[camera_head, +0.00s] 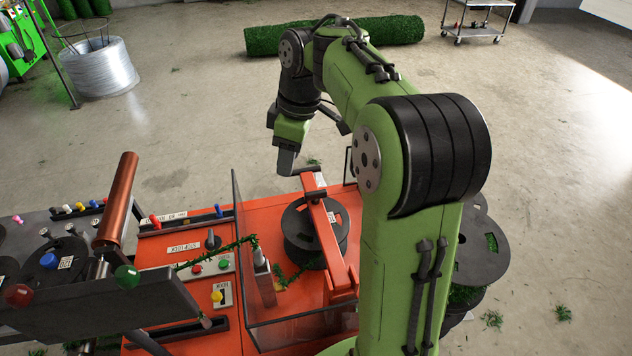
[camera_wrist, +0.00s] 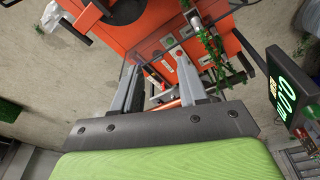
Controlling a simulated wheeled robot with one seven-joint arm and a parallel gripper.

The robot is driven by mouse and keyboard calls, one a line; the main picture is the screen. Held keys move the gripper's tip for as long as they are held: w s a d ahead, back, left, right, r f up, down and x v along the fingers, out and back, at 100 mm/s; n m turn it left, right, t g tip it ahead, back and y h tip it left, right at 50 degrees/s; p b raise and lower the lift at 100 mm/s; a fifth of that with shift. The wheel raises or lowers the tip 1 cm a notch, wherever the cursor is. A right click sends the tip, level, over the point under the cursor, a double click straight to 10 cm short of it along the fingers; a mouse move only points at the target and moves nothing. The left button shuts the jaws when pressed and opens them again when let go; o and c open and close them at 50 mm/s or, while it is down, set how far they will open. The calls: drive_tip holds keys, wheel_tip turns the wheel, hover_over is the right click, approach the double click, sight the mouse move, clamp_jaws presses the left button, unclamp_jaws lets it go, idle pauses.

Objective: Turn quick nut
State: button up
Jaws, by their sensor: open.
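My gripper (camera_head: 286,165) hangs above the far edge of the orange machine (camera_head: 190,247) in the head view, pointing down. In the wrist view its two grey fingers (camera_wrist: 157,68) stand apart with nothing between them. A black spool (camera_head: 298,236) sits in the machine under an orange bar (camera_head: 326,232). The gripper is above and left of the bar's far end, apart from it as far as I can see. I cannot make out the quick nut in either view; it is too small or hidden.
A clear guard panel (camera_head: 246,265) stands left of the spool. Green wire garland (camera_head: 225,247) runs to a grey post (camera_head: 262,268). A lit display (camera_wrist: 288,92) shows at right in the wrist view.

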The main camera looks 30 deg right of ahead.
drive_tip(key=w+d+f+n+y+p, duration=0.1)
drive_tip(key=w+d+f+n, duration=0.1)
drive_tip(key=w+d, duration=0.4)
drive_tip(key=n+y+p, duration=0.1)
drive_tip(key=n+y, duration=0.1)
drive_tip(key=n, duration=0.1)
approach(317, 191)
drive_tip(key=b+x, duration=0.1)
drive_tip(key=x, duration=0.8)
drive_tip(key=shift+a+b, duration=0.15)
drive_tip(key=shift+b, duration=0.25)
clamp_jaws()
